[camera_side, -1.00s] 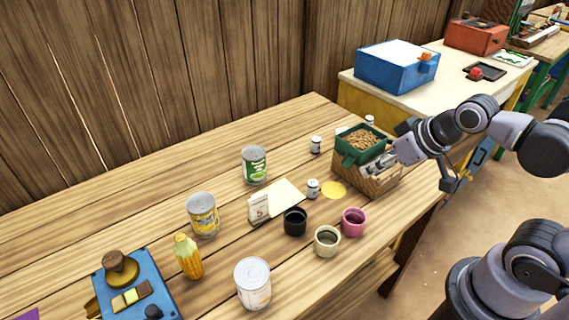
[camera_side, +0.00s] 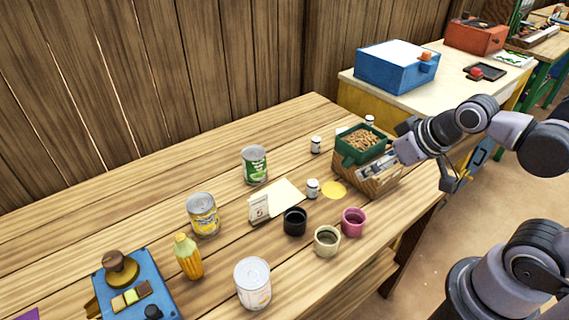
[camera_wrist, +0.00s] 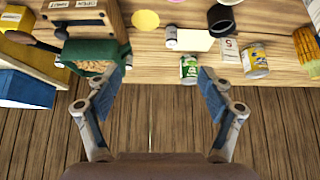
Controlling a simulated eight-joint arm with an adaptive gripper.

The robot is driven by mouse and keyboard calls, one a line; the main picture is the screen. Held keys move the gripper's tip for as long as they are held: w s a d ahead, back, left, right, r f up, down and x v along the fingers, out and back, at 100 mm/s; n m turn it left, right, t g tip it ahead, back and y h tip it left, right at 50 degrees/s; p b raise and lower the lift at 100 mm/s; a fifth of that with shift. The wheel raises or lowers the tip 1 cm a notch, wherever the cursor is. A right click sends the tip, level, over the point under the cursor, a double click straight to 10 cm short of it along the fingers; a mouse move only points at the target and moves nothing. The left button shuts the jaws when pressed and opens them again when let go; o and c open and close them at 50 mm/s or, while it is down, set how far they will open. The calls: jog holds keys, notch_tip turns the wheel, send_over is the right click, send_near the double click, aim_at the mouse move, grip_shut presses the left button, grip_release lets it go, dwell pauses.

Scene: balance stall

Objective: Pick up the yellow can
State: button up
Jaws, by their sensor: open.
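The yellow can (camera_side: 203,214) stands upright on the wooden table, left of the number card and behind the corn cob. It also shows in the wrist view (camera_wrist: 255,60), toward the right. My gripper (camera_side: 370,171) is at the right end of the table, beside the wooden box with the green tray, far from the yellow can. In the wrist view my gripper (camera_wrist: 160,80) has its two fingers spread wide with nothing held between them. The green-labelled can (camera_wrist: 189,69) appears beyond the fingertips there.
A green can (camera_side: 254,165), a white can (camera_side: 252,283), a corn cob (camera_side: 188,257), a number card (camera_side: 258,208) and black (camera_side: 295,221), cream (camera_side: 327,240) and pink (camera_side: 353,222) cups stand on the table. The green tray (camera_side: 345,150) holds brown pellets. The table's back left is clear.

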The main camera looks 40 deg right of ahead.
dwell(0.3)
jog(key=w+a+r+n+g, duration=0.2)
jog(key=w+a+r+n, duration=0.3)
jog(key=w, duration=0.4)
jog(key=n+g, duration=0.5)
jog(key=n, duration=0.5)
send_near(203, 211)
jog(key=w+f, duration=0.1)
jog(key=w+d+f, duration=0.1)
jog(key=w, duration=0.1)
jog(key=shift+f, duration=0.15)
jog(key=shift+a+f, duration=0.2)
jog(key=shift+f, duration=5.3)
jog(key=c, duration=1.5)
